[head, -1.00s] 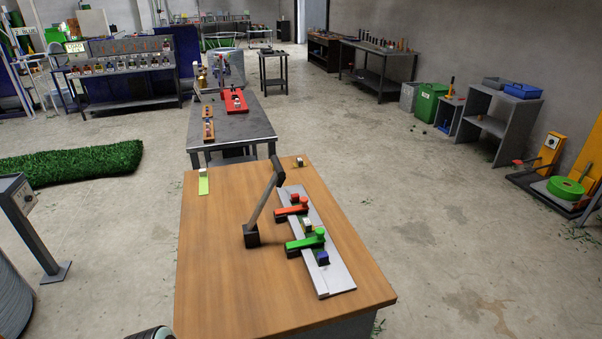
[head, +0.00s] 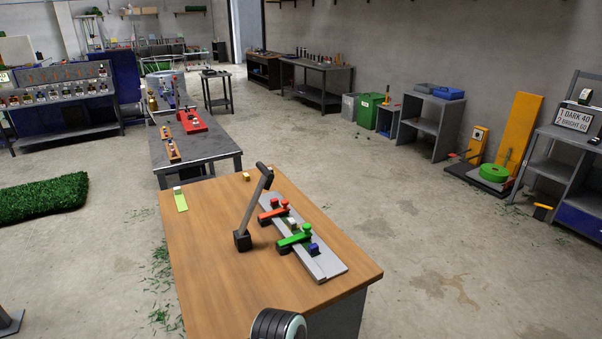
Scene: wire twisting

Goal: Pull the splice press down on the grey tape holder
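A dark lever with a thick handle (head: 255,205) rises at a tilt from a small black block on the wooden table; it looks like the splice press. Beside it lies a long grey plate (head: 328,265), perhaps the grey tape holder, though I cannot be sure. A red clamp bar (head: 271,215) and a green clamp bar (head: 293,241) lie across the plate, with small coloured blocks among them. The lever stands raised, its handle end up. Neither of my grippers shows; only a round dark and white part, probably of my arm, shows at the bottom edge.
The wooden table (head: 205,270) has bare room on its left and front. A grey metal table (head: 205,148) with a red fixture (head: 194,122) adjoins behind. Open floor lies to the right.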

